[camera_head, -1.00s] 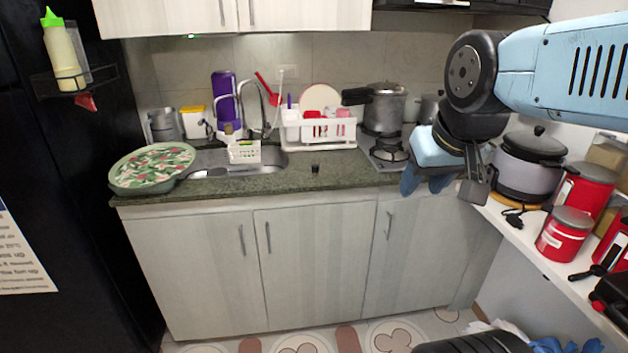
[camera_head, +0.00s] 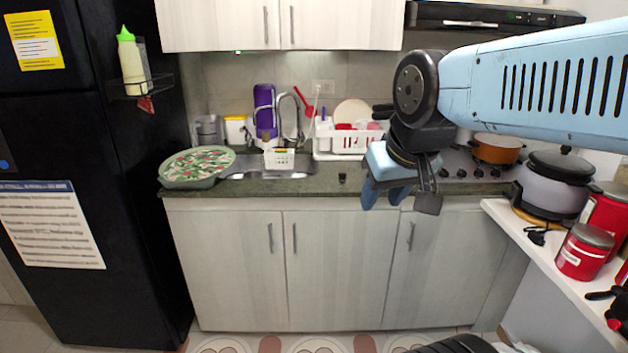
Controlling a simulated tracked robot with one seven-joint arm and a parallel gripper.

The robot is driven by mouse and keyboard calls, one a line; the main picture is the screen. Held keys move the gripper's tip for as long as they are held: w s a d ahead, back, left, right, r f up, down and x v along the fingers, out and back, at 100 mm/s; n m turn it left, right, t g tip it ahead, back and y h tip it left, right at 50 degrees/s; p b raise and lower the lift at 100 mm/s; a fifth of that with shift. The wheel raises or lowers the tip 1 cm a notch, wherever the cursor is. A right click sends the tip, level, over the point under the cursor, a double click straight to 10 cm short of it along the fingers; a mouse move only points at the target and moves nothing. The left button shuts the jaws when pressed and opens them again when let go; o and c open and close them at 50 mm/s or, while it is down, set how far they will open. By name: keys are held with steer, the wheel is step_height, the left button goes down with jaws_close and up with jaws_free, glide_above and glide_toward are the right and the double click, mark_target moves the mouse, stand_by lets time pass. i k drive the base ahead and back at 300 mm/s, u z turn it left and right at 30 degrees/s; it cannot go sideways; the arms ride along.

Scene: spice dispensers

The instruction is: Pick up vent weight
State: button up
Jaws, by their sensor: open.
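A small dark object (camera_head: 342,178), which looks like the vent weight, stands on the green stone counter near its front edge, to the right of the sink. It is too small to make out in detail. My gripper (camera_head: 398,198) hangs in front of the counter, to the right of the small dark object and apart from it. Its fingers point down, open, and nothing shows between them. The pressure cooker is hidden behind my arm.
The sink (camera_head: 268,174) and a white dish rack (camera_head: 345,143) are behind the counter edge. A patterned tray (camera_head: 198,165) lies at the left. An orange pot (camera_head: 497,148) is on the stove. A lidded cooker (camera_head: 553,185) and red canisters (camera_head: 584,252) stand on the right shelf.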

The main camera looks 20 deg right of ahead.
mark_target(343, 175)
steer(key=u, duration=0.15)
steer(key=i, duration=1)
steer(key=z, duration=0.1)
